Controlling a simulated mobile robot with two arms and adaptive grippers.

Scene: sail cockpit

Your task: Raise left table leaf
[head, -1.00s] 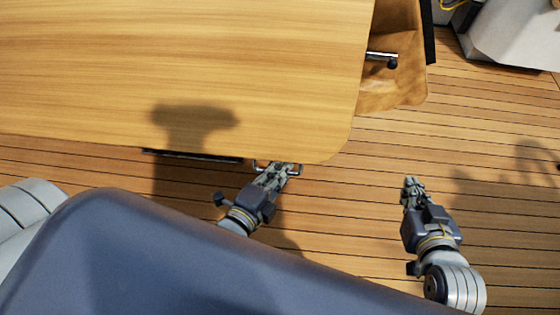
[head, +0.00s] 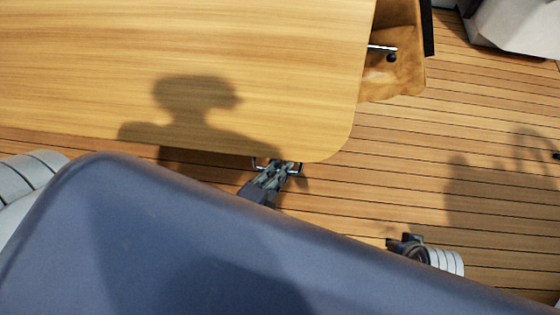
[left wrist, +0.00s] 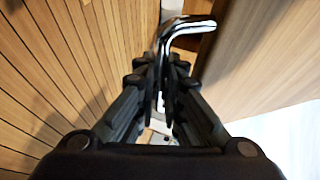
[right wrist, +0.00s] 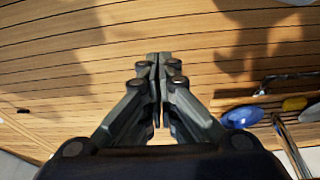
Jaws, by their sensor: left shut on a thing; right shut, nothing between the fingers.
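The wooden table leaf (head: 270,60) fills the upper left of the head view, its rounded near corner towards the middle. I cannot tell its exact tilt. A chrome handle (head: 299,168) shows at its near edge, and its bent bar (left wrist: 187,27) shows large in the left wrist view. My left gripper (head: 277,168) is shut on this handle; its fingers (left wrist: 164,75) close on either side of the bar.
A brown wooden table base (head: 398,75) with a chrome bar (head: 381,47) and black knob stands beyond the leaf. A white moulded structure (head: 515,25) is at upper right. Planked deck (head: 450,130) is clear at right. Blue (right wrist: 242,117) and yellow (right wrist: 294,104) rounded things show in the right wrist view.

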